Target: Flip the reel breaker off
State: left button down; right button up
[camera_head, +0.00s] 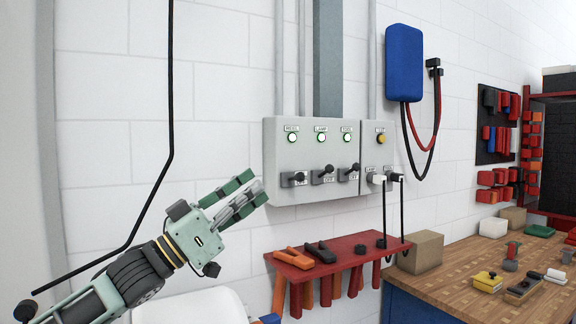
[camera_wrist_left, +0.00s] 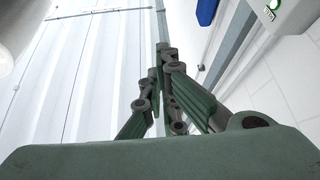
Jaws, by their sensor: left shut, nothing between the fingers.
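A grey breaker panel (camera_head: 305,200) hangs on the white wall, with three dark levers and a lit green lamp above each. The left label appears to read REEL; its lever (camera_head: 298,179) sits below the left green lamp (camera_head: 292,138). An OFF label shows by the lever; its exact position is hard to tell. My left gripper (camera_head: 258,190) is shut and empty, its fingertips just left of the panel's lower left edge; contact cannot be told. In the left wrist view, the closed fingers (camera_wrist_left: 163,52) show, with a panel corner (camera_wrist_left: 298,14) at upper right. My right gripper is not in view.
A grey box with sockets and plugged cables (camera_head: 377,150) adjoins the panel's right side. Below is a red rack (camera_head: 345,243) holding tools. A wooden workbench (camera_head: 460,258) with a cardboard box (camera_head: 420,252) stands at right. A blue box (camera_head: 404,62) hangs above.

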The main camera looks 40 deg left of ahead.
aim_at(300, 176)
jog(key=i+j, duration=0.4)
jog(key=j, duration=0.15)
jog(key=i+j, duration=0.4)
jog(key=j, duration=0.1)
